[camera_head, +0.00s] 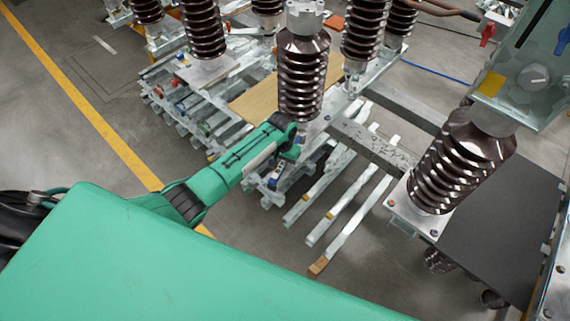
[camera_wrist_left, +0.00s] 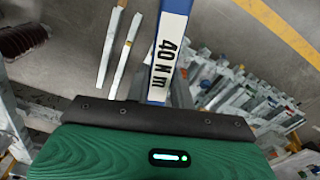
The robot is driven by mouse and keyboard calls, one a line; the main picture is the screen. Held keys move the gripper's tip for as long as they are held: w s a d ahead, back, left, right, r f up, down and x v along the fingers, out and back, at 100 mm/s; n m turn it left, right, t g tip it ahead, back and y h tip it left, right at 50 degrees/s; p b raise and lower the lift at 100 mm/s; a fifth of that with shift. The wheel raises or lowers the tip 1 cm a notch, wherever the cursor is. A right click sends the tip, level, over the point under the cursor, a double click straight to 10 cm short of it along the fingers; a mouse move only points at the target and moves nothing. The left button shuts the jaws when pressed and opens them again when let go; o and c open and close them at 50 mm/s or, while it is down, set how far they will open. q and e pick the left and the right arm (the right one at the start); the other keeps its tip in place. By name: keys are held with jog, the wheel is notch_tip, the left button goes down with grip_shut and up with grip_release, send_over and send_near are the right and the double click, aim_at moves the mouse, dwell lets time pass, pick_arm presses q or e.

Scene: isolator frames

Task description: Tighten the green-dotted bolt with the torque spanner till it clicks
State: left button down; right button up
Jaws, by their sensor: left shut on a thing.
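My left arm reaches in from the left in the head view, and its gripper (camera_head: 287,155) is beside the base of the middle brown insulator. In the left wrist view a blue-edged spanner (camera_wrist_left: 168,55) with a white label reading "40 Nm" extends from my left gripper, which is shut on it. In the head view a small blue and white part of the spanner (camera_head: 276,173) shows just below the gripper. The spanner's head and its contact with any bolt are hidden. I cannot make out a green-dotted bolt. My right gripper is not in view.
Brown ribbed insulators (camera_head: 302,80) stand on metal frames around the gripper. Another insulator (camera_head: 460,160) stands on a plate at the right. Metal bars (camera_head: 345,215) lie below the frame. A yellow line (camera_head: 100,120) crosses open floor at the left.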

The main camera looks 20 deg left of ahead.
pick_arm(q)
jog(key=shift+r, duration=3.3)
